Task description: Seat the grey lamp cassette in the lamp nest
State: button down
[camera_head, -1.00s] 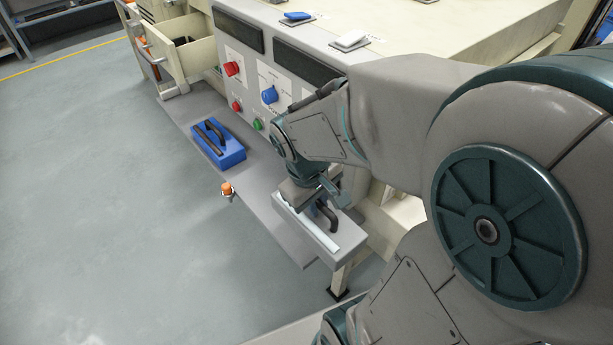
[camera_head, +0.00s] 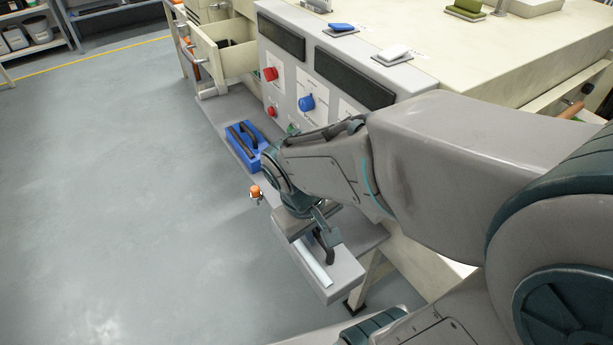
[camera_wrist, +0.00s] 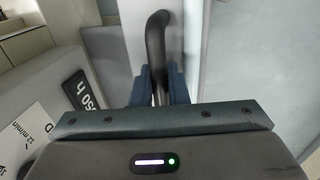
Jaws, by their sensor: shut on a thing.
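The grey lamp cassette (camera_head: 345,275) is a grey box with a white strip along one edge and a black handle. It hangs from my gripper (camera_head: 322,238) near the right end of the grey shelf. In the wrist view the two dark fingers of my gripper (camera_wrist: 160,86) are closed on the black handle (camera_wrist: 157,35). The cassette's pale top also shows in the wrist view (camera_wrist: 190,40). My arm hides part of the shelf and machine front. I cannot pick out the lamp nest in either view.
A blue cassette (camera_head: 254,150) with black handles rests on the grey shelf (camera_head: 225,118). An orange-topped knob (camera_head: 255,191) projects at the shelf's front edge. An open drawer (camera_head: 228,53) juts out at the far left. The machine front carries red and blue knobs. The floor at left is clear.

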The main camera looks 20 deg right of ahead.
aim_at(302, 249)
jog(key=shift+s+a, duration=0.3)
jog(key=shift+a, duration=0.6)
jog(key=shift+s+a, duration=0.25)
jog(key=shift+a, duration=0.6)
jog(key=shift+s, duration=0.1)
